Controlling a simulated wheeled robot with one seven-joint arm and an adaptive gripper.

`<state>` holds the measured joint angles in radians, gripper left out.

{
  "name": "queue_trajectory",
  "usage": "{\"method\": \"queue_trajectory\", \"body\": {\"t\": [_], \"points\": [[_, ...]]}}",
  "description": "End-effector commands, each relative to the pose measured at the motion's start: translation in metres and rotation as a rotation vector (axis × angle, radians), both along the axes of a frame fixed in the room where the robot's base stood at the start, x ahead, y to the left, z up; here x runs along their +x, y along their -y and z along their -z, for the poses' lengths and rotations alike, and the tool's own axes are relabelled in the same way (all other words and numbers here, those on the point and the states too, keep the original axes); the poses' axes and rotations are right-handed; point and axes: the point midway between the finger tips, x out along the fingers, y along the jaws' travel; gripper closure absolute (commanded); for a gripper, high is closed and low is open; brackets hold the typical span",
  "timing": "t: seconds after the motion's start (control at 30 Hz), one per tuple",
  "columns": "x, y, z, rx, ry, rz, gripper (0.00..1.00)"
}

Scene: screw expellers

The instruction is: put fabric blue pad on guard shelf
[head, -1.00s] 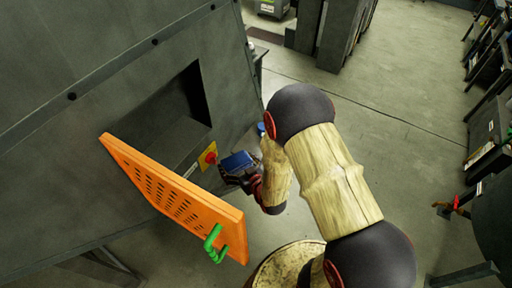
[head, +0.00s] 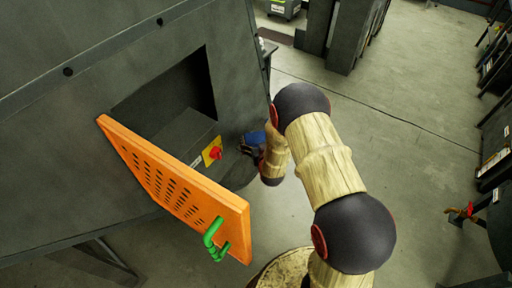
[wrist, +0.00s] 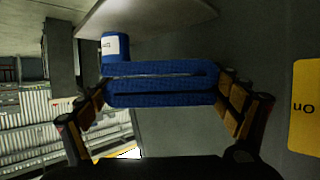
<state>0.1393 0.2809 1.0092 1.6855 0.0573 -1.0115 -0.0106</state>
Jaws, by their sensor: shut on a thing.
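The fabric blue pad (wrist: 160,98) is a folded blue slab held between the two fingers of my gripper (wrist: 163,82). In the head view the pad (head: 253,139) is partly hidden by my arm, beside the grey machine. A pale flat shelf (wrist: 150,16) shows at the top of the wrist view, which looks upside down from its lettering. A blue can with a white label (wrist: 112,47) stands on that shelf, close to the pad in the picture. I cannot tell the gap between pad and shelf.
An orange perforated guard (head: 175,185) with a green handle (head: 214,240) stands open at the machine's dark opening. A red knob on a yellow plate (head: 212,152) is left of my gripper. Open floor (head: 400,150) lies to the right.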

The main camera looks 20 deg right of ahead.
Motion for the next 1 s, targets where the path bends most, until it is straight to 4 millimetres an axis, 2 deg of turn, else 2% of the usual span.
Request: {"method": "queue_trajectory", "body": {"t": [0.03,0.2,0.4,0.63,1.0], "points": [[0.007,0.001,0.013,0.0,0.0,0.0,0.35],[0.021,0.003,0.027,0.0,0.0,0.0,0.35],[0.029,0.004,0.035,0.0,0.002,0.0,0.35],[0.032,0.005,0.068,0.0,-0.001,0.0,0.35],[0.032,0.005,0.069,0.0,0.001,0.0,0.35]]}}
